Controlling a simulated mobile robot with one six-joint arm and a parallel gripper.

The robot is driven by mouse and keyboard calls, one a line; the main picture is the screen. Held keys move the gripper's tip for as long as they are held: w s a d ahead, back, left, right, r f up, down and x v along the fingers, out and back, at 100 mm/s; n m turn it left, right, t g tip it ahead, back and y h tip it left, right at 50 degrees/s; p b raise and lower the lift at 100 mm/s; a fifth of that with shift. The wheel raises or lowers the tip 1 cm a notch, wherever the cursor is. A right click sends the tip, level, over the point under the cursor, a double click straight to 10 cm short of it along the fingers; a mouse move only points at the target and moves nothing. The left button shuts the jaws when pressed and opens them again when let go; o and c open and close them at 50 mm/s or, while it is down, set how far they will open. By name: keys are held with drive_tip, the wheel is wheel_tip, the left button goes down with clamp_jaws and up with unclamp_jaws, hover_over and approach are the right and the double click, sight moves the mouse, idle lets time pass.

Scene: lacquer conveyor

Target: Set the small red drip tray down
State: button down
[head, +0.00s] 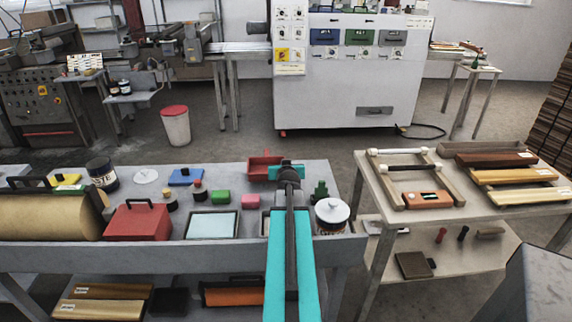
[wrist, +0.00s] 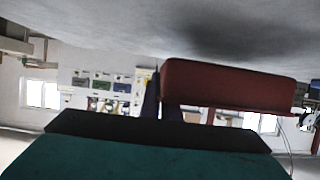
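The small red drip tray (head: 262,170) is at the far edge of the grey table, just left of my gripper (head: 288,172) in the head view. In the wrist view, which looks upside down, the tray (wrist: 228,85) fills the upper right. My gripper's dark fingers (wrist: 160,100) meet the tray's near end and appear shut on it. A dark shadow lies on the grey surface beside the tray in the wrist view, and a thin gap seems to separate them. The tray's exact height above the table is hard to tell.
On the grey table (head: 100,233) are a pink block (head: 250,201), a green block (head: 220,197), a pale-blue panel (head: 212,224), a red box (head: 137,222) and a white-lidded pot (head: 332,214). A small dark-green item (head: 320,191) stands right of my gripper.

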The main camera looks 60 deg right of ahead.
drive_tip(key=shift+f+b, duration=0.65)
drive_tip(key=shift+b, duration=0.05)
drive_tip(key=c, duration=2.1)
unclamp_jaws()
drive_tip(key=shift+f, duration=0.15)
drive_tip(key=shift+o, duration=0.4)
drive_tip(key=shift+f, duration=0.1)
